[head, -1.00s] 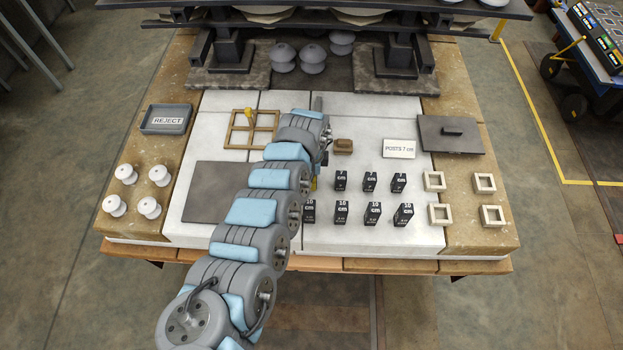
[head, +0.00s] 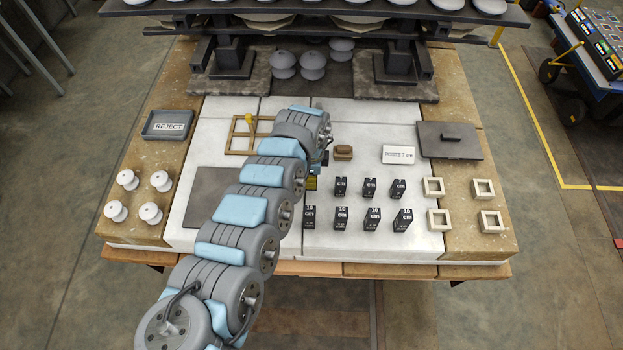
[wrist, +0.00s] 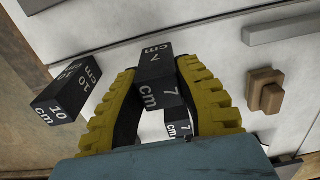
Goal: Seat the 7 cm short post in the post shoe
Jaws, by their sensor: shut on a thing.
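My gripper (wrist: 157,102), with yellow ribbed fingers, is shut on a black post marked 7 cm (wrist: 155,70) in the wrist view. The held post stands out past the fingertips over the white table. In the head view my arm hides most of the gripper and the held post; a bit of yellow finger shows beside more black 7 cm posts (head: 369,187). Another 7 cm post (wrist: 179,128) shows beyond the fingers in the wrist view. A small stepped brown block (head: 343,152) sits right of my wrist, also in the wrist view (wrist: 265,91). I cannot tell which thing is the post shoe.
A reject tray (head: 167,124) is left. A dark rack (head: 300,20) overhangs the back.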

